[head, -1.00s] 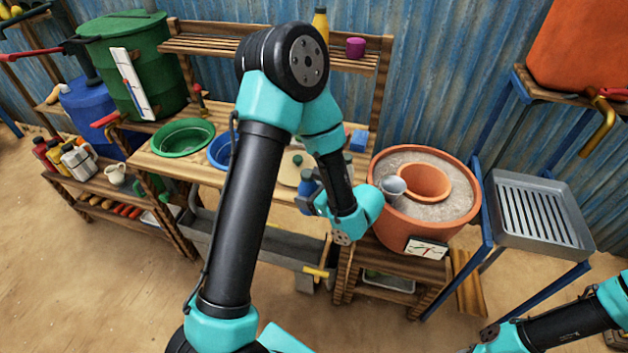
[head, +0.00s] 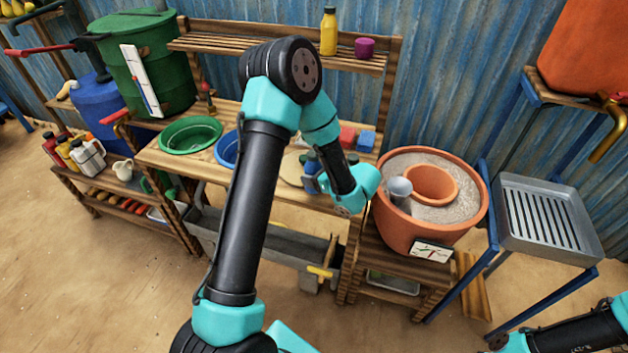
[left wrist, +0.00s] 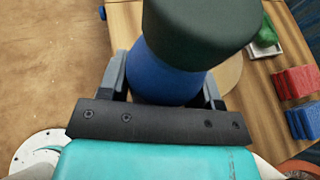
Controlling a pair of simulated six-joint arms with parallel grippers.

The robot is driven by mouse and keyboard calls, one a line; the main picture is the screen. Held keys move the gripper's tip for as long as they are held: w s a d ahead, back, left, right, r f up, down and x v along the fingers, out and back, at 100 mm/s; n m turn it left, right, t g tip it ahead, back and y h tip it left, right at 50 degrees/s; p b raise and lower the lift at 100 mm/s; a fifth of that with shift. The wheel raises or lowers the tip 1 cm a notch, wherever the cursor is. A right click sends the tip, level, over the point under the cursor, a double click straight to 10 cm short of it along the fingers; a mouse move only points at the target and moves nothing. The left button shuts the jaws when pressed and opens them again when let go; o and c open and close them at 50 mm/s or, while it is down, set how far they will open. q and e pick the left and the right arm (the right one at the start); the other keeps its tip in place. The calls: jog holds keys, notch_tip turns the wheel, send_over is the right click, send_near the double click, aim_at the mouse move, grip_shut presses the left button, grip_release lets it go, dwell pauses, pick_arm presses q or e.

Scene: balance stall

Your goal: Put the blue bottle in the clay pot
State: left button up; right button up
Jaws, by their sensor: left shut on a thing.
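The blue bottle (left wrist: 165,75) with a dark cap fills the middle of the left wrist view. My left gripper (left wrist: 163,92) is shut on it, one finger on each side. In the head view my left gripper (head: 316,178) is over the front of the wooden bench, left of the clay pot, and my arm hides most of the bottle. The clay pot (head: 405,222) is a large terracotta pot filled with sand, with a smaller round terracotta pot set in it. My right gripper is out of view; only part of that arm shows.
A grey cup (head: 398,189) sits on the sand inside the clay pot's left rim. Red (head: 347,137) and blue (head: 366,141) blocks lie on the bench. A metal rack tray (head: 550,220) stands right of the pot. A green basin (head: 190,134) is at the left.

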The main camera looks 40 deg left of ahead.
pick_arm(q)
jog(key=shift+f, duration=1.3)
jog(key=shift+f, duration=0.1)
jog(key=o, duration=1.1)
jog(key=shift+d, duration=0.1)
jog(key=v, duration=1.2)
jog(key=shift+c, duration=0.2)
